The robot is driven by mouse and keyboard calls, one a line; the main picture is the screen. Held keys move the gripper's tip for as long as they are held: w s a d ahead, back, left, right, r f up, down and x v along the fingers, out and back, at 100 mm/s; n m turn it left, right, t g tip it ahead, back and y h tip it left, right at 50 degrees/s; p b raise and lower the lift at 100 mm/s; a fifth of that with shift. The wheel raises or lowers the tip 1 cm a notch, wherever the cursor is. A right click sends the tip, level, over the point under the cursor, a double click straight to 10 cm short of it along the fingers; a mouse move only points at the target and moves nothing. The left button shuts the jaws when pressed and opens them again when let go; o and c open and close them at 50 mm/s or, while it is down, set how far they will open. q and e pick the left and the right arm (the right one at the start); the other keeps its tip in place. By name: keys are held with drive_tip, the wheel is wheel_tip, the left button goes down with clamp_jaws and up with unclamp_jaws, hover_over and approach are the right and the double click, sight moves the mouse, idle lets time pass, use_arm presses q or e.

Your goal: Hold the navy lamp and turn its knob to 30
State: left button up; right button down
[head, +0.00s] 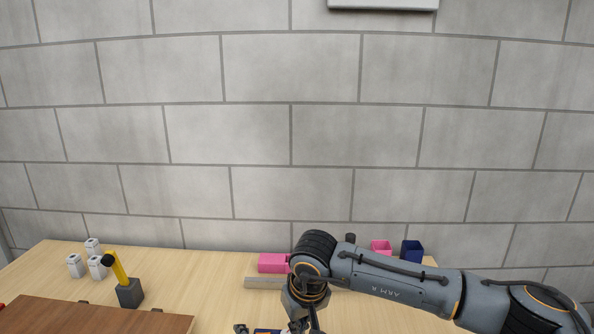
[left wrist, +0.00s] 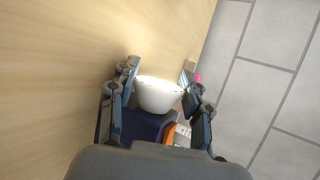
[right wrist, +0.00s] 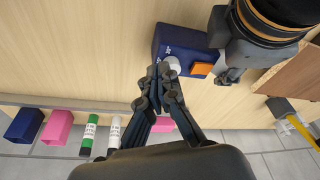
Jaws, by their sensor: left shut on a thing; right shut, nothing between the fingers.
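The navy lamp shows in the right wrist view as a navy box (right wrist: 171,42) with an orange patch, pale markings and a small white round part, seemingly the knob (right wrist: 174,64). In the left wrist view its navy body (left wrist: 150,125) lies below a white bowl-shaped part (left wrist: 158,96). My left gripper (left wrist: 162,84) is shut on the lamp, its fingers on either side of the white part. My right gripper (right wrist: 158,74) is shut and empty, its tips right beside the knob and partly covering it. Contact and the knob's setting cannot be told. The head view cuts off most of the lamp.
In the head view, a pink box (head: 272,262), a pink cup (head: 381,246) and a navy cup (head: 412,250) stand at the back. White containers (head: 75,265), a yellow-armed object (head: 128,293) and a brown board (head: 90,316) are at left. Two markers (right wrist: 88,136) show in the right wrist view.

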drive_tip(key=shift+s+x, duration=0.15)
drive_tip(key=shift+x, duration=0.6)
drive_tip(key=shift+s+x, duration=0.15)
drive_tip(key=shift+x, duration=0.55)
drive_tip(key=shift+w+a, duration=0.15)
drive_tip(key=shift+w, duration=0.1)
drive_tip(key=shift+s+a, duration=0.1)
drive_tip(key=shift+a, duration=0.05)
drive_tip(key=shift+s+a, duration=0.3)
drive_tip(key=shift+a, duration=0.45)
drive_tip(key=shift+s, duration=0.1)
drive_tip(key=v, duration=0.5)
drive_tip(key=shift+a+r, duration=0.1)
drive_tip(key=shift+r, duration=0.4)
